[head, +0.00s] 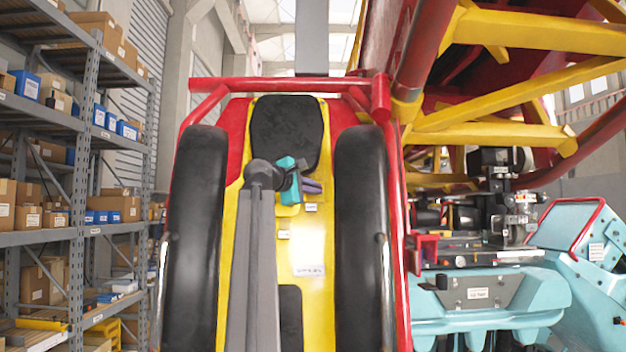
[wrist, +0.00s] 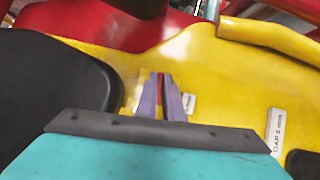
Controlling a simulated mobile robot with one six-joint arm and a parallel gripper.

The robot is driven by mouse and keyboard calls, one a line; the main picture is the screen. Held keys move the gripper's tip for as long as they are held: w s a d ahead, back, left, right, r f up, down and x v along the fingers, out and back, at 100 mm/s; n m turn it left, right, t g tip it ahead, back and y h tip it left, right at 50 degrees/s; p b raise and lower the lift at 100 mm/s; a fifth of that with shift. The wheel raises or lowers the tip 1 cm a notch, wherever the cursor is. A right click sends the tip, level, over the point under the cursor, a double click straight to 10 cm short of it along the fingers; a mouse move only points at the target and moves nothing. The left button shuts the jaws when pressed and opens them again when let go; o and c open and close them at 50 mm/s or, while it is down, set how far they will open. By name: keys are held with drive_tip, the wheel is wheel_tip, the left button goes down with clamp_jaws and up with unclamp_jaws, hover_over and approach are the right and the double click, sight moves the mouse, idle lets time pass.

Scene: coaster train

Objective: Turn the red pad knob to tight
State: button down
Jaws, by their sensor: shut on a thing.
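A narrow strip of the red pad knob (wrist: 160,82) shows between my two purple fingers in the wrist view. My gripper (wrist: 162,84) is shut on it, against the yellow panel (wrist: 225,75). Most of the knob is hidden by the fingers, so its turn position cannot be told. In the head view my gripper (head: 313,187) is over the yellow panel (head: 312,240), just below the upper black pad (head: 286,130); the knob is hidden there. A small white label (wrist: 188,104) is right beside the fingers in the wrist view.
Long black cushions (head: 197,240) (head: 361,240) flank the yellow panel. Red tubes (head: 285,85) frame its top. Another white label (wrist: 276,132) is on the panel. Shelving with boxes (head: 80,150) stands left; yellow beams (head: 490,135) and turquoise seats (head: 490,290) are on the right.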

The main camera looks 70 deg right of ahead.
drive_tip(key=shift+s+f+m+y+p, duration=0.15)
drive_tip(key=shift+f+m+y+p, duration=0.25)
drive_tip(key=shift+m+p, duration=0.5)
drive_tip(key=c, duration=1.9)
unclamp_jaws()
drive_tip(key=v, duration=1.3)
drive_tip(key=shift+a+r+p, duration=0.25)
drive_tip(key=shift+r+p, duration=0.05)
